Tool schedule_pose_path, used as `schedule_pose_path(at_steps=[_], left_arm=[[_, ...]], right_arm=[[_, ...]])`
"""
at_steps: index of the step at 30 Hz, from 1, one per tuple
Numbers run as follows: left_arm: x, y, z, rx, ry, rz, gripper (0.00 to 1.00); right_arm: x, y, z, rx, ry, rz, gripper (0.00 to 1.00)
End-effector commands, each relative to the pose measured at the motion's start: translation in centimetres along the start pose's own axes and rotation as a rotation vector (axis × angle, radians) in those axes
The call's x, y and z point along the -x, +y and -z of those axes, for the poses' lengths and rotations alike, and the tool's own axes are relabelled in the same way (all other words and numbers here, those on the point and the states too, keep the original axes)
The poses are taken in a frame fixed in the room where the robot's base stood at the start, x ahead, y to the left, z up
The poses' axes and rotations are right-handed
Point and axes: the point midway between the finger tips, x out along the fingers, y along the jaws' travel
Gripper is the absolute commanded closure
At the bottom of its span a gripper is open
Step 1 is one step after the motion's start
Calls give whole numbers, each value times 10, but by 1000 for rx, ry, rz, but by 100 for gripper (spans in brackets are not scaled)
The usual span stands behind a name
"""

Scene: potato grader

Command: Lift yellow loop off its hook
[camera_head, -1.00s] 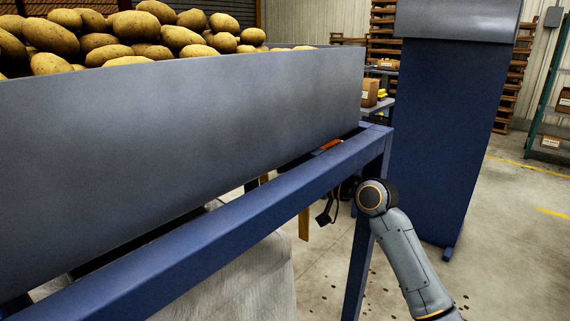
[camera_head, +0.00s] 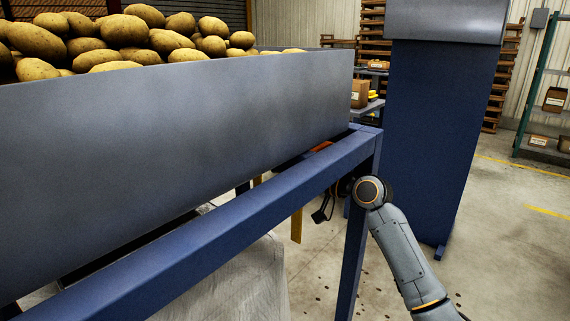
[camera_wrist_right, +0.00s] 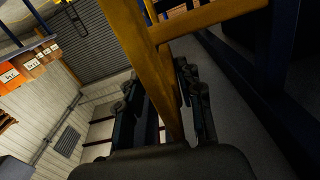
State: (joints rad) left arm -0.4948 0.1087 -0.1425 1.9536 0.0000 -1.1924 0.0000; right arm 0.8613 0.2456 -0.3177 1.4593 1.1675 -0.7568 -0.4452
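The yellow loop (camera_head: 297,225) shows in the head view as a narrow strip hanging below the blue frame beam. In the right wrist view it is a large yellow band (camera_wrist_right: 145,50) with a crosspiece branching to the upper right. My right gripper (camera_head: 322,212) is under the beam, just right of the strip and partly hidden by the frame. In the right wrist view my right gripper (camera_wrist_right: 162,95) has a finger on each side of the yellow band, with a gap on the left. I cannot tell whether either finger touches it. The hook is not distinguishable. My left gripper is out of view.
A grey bin wall (camera_head: 180,130) full of potatoes (camera_head: 120,35) stands above the blue beam (camera_head: 240,215). A blue leg (camera_head: 355,255) is close to my right arm. A tall blue cabinet (camera_head: 430,130) stands behind. Concrete floor is open at the right.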

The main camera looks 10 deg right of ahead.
Motion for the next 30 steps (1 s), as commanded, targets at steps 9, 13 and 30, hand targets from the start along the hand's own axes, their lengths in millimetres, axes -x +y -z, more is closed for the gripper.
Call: schedule_pose_path(at_steps=[9,13,30], left_arm=[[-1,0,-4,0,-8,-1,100],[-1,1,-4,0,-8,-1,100],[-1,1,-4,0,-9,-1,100]], right_arm=[[39,2,-1,2,-1,-4,64],[69,1,-1,2,-2,-4,64],[120,0,0,0,-1,0,64]])
